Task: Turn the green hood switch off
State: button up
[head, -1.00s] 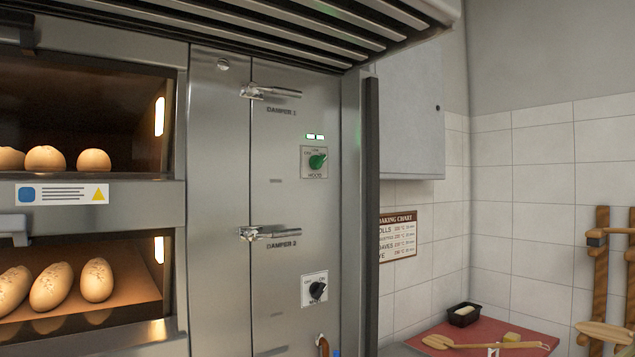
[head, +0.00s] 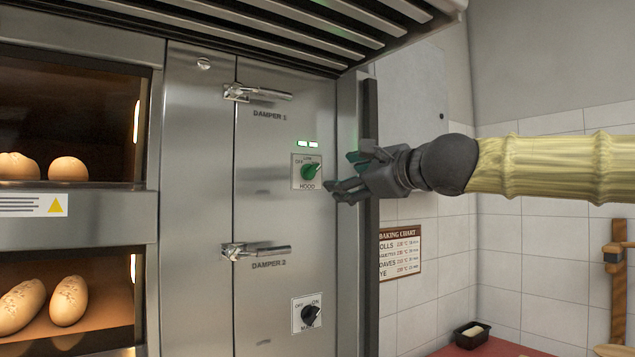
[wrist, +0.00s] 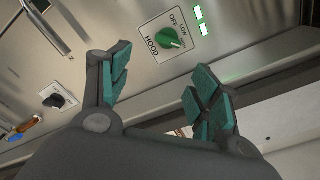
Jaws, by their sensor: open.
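The green hood switch (head: 309,172) is a round knob on a pale plate marked OFF, LOW and HOOD, on the steel panel (head: 270,190). Two lit green lamps (head: 308,144) are above it. My gripper (head: 345,174) is open and empty, just right of the switch plate in the head view, fingers pointing left. In the wrist view its teal-padded fingers (wrist: 160,85) are spread below the knob and apart from it.
A black knob (head: 310,315) sits lower on the panel. Damper handles (head: 258,94) and (head: 256,250) stick out from the panel. A dark vertical edge strip (head: 370,250) runs beside the panel, and the hood slats (head: 270,35) hang above. Ovens with bread are at left.

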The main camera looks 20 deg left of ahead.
aim_at(315, 171)
jog(key=p+x, duration=0.1)
jog(key=x, duration=0.2)
jog(key=r+x, duration=0.1)
jog(key=x, duration=0.3)
jog(key=r+p+x, duration=0.1)
jog(key=x, duration=0.2)
jog(key=shift+a+p, duration=0.3)
jog(key=shift+a, duration=0.2)
jog(key=shift+c, duration=0.3)
jog(key=c, duration=0.9)
